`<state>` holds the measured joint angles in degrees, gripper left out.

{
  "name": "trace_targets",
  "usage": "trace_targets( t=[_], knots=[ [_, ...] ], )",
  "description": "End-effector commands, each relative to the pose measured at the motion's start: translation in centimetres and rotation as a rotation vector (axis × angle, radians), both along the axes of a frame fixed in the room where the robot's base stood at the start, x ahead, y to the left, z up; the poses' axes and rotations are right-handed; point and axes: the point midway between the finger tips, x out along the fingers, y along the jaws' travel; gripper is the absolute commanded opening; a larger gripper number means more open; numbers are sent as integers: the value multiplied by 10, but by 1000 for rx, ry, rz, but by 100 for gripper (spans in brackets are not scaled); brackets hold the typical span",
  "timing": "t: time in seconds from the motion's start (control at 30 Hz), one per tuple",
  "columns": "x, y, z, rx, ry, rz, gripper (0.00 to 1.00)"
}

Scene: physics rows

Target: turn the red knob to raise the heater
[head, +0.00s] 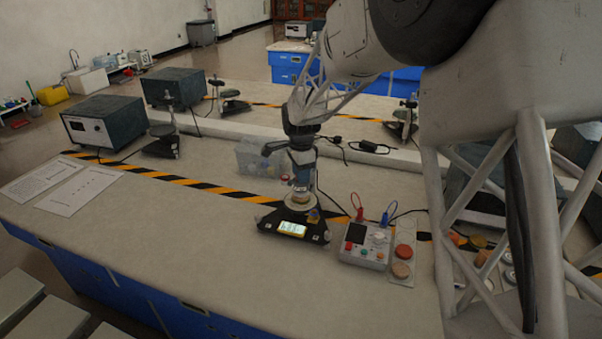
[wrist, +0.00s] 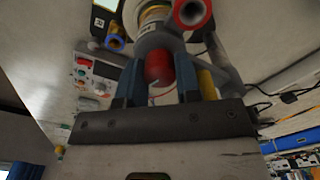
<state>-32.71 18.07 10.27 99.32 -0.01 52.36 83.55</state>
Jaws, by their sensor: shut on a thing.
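The red knob (wrist: 159,66) shows in the wrist view between the two blue fingers of my gripper (wrist: 158,72), which is shut on it. In the head view my gripper (head: 302,178) points down over the calorimeter-like apparatus and hides the knob. The heater apparatus stands on a dark base (head: 268,222) with a lit display (head: 292,229). In the wrist view a red-rimmed ring (wrist: 191,12) and a blue ring (wrist: 115,41) sit close beyond the fingers. A yellow part (wrist: 207,85) is beside the right finger.
A control box (head: 367,245) with red and blue plugs stands right of the base, beside a panel of round pieces (head: 403,252). A clear plastic box (head: 256,160) stands behind. The bench front left is clear, with papers (head: 62,190) at far left.

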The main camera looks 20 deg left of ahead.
Motion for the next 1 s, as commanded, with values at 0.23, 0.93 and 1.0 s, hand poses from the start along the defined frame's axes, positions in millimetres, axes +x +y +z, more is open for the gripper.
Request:
trace_targets(
  t=[0.23,0.93,1.0],
  knots=[
    [0,0,1,0,0,214,8],
    [0,0,1,1,0,880,8],
    [0,1,1,1,0,947,8]
  ],
)
